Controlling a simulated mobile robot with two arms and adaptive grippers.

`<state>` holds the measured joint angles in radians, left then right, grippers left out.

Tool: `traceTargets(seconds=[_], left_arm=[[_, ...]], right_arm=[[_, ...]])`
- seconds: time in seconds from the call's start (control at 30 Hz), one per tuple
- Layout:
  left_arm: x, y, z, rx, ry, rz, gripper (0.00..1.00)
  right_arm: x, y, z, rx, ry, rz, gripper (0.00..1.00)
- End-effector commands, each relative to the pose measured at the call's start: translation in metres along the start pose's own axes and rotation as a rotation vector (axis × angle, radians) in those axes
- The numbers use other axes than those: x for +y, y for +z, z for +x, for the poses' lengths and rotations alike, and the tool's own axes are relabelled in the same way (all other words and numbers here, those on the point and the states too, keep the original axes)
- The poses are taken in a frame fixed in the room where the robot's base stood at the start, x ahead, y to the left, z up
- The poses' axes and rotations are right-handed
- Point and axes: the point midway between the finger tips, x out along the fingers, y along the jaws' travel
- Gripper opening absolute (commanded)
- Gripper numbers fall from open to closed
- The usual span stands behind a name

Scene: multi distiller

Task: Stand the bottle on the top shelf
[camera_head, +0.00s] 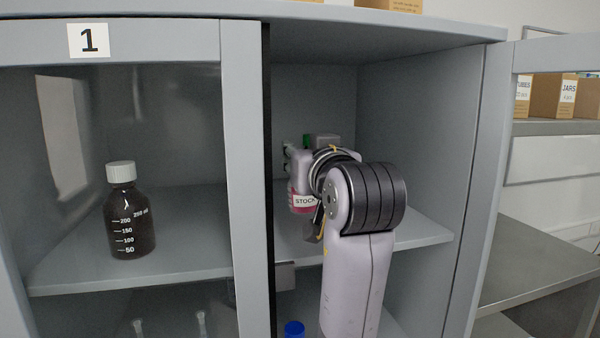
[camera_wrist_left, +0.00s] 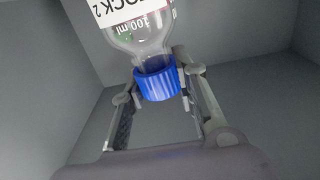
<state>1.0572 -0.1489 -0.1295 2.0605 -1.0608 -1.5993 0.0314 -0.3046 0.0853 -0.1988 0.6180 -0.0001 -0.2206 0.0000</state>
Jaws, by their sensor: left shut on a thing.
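My left gripper (camera_wrist_left: 160,92) is shut on a clear glass bottle (camera_wrist_left: 140,38) with a blue cap, a "100 ml" mark and a white label ending in "OCK 2". The fingers lie either side of the cap and neck. In the head view a bottle with pink contents and a "STOCK" label (camera_head: 303,201) shows at the upper shelf (camera_head: 420,234), partly hidden by my left wrist; it looks like the held one. It looks upright, but I cannot tell whether its base touches the shelf. My right gripper is not in view.
A dark bottle with a white cap (camera_head: 131,212) stands on the upper shelf behind the left door (camera_head: 240,150), marked 1. A blue cap (camera_head: 294,328) shows lower down, below the shelf. The right door (camera_head: 490,180) stands open. The shelf right of my arm is clear.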

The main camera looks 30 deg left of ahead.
Motion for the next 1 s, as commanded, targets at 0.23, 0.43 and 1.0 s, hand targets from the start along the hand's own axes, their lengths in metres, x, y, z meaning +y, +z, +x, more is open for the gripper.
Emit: traceTargets(seconds=[0.23, 0.43, 1.0], left_arm=[[0.0, 0.024, 0.0, 0.001, 0.0, 0.004, 0.0], [0.001, 0.037, -0.001, 0.002, 0.002, 0.0, 0.0], [0.0, 0.038, 0.0, 0.001, 0.002, 0.0, 0.48]], right_arm=[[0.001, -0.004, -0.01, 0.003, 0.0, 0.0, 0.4], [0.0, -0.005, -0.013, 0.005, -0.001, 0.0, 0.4], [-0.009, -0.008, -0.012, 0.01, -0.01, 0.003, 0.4]])
